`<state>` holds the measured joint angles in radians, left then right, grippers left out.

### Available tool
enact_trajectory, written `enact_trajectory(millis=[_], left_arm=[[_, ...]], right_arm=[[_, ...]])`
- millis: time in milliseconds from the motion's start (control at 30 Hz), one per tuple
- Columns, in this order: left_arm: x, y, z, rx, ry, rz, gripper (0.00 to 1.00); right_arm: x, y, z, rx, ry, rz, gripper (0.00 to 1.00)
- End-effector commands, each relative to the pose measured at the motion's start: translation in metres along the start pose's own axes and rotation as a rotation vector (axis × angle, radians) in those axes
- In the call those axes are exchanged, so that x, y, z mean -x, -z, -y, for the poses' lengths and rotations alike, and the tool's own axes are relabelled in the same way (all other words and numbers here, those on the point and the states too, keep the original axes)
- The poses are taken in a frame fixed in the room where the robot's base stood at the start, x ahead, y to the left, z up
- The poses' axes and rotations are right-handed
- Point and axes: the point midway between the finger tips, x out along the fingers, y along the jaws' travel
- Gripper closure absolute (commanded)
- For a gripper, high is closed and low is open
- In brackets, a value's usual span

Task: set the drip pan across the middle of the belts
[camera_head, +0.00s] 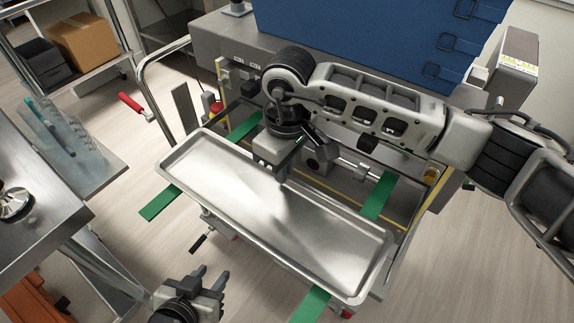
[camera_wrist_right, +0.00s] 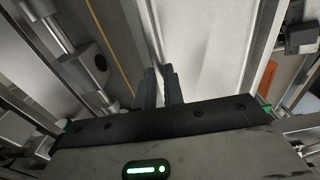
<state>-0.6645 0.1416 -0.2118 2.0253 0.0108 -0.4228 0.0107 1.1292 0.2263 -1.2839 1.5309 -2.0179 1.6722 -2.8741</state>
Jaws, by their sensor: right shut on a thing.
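The drip pan (camera_head: 270,205) is a long, shallow metal tray with a raised rim. In the head view it lies crosswise over two green belts (camera_head: 158,203), whose ends stick out on both sides of it. I cannot tell whether it rests on them. My right gripper (camera_head: 283,172) is at the pan's far long rim, near its middle. In the right wrist view its fingers (camera_wrist_right: 161,90) are shut on the rim of the pan (camera_wrist_right: 205,60). My left gripper (camera_head: 213,283) is open and empty, below the pan's near side and apart from it.
The depositor machine with its blue hopper (camera_head: 370,35) stands behind the pan. A curved metal handle (camera_head: 150,75) rises at the left. A steel table (camera_head: 35,205) is at the left edge, and a cart with a cardboard box (camera_head: 85,40) is at the back left. Floor is clear at lower right.

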Motion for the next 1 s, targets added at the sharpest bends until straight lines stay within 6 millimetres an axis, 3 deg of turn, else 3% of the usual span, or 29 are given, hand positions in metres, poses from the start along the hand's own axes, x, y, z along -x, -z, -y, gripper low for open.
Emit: enact_trajectory(millis=[200,300,667,767,1000], left_arm=[[0.001,0.003,-0.001,-0.002,-0.002,-0.004,0.64],[0.001,0.002,0.0,-0.003,-0.002,-0.004,0.64],[-0.001,0.0,0.0,-0.005,-0.002,-0.002,0.64],[-0.004,-0.002,0.001,-0.005,-0.002,-0.003,0.64],[-0.009,-0.005,0.001,-0.005,-0.004,-0.005,0.64]], right_arm=[[-0.003,0.001,0.001,0.003,0.0,-0.003,1.0],[-0.004,0.001,0.0,0.002,-0.001,-0.001,0.69],[0.001,0.001,0.0,0.002,-0.002,-0.003,0.69],[0.012,0.002,-0.001,0.003,-0.003,-0.006,0.69],[0.062,0.002,-0.001,0.002,-0.005,-0.007,0.69]])
